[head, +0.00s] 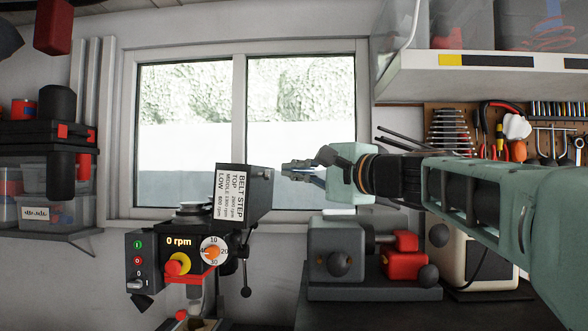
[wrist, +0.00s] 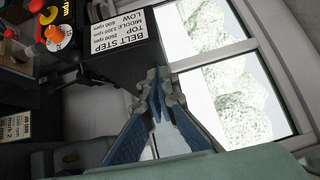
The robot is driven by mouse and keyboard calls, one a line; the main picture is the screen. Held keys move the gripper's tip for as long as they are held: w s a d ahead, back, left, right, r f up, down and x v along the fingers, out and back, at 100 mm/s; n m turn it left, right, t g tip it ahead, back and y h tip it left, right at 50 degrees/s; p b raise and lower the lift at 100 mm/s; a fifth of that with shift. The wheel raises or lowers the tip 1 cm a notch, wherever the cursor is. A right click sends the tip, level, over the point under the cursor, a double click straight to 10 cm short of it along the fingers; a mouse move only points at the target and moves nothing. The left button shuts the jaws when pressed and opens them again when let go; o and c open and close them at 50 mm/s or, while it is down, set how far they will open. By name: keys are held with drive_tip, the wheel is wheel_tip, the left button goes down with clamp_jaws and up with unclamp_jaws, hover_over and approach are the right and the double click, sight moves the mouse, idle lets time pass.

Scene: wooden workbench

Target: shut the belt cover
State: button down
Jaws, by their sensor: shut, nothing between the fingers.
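The belt cover (head: 258,192) is a dark box with a white "BELT STEP" label, on top of the drill press. It stands open, its label lettering turned sideways, with a pulley (head: 194,208) exposed to its left. In the wrist view the cover (wrist: 100,62) is at upper middle. My gripper (head: 286,170) is just right of the cover's upper right edge in the head view. Its fingers are shut and empty. In the wrist view the fingertips (wrist: 158,78) overlap the cover's edge; I cannot tell whether they touch it.
The drill press control panel (head: 142,262) and dial (head: 213,252) are below the cover. A grey machine with a red part (head: 403,258) stands on the bench below my arm. The window (head: 300,130) is behind. A shelf (head: 480,75) hangs at upper right.

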sight(255, 166)
drive_tip(key=p+x, duration=0.4)
drive_tip(key=x, duration=0.6)
drive_tip(key=shift+s+r+p, duration=0.1)
drive_tip(key=shift+r+p, duration=0.1)
drive_tip(key=shift+p, duration=0.25)
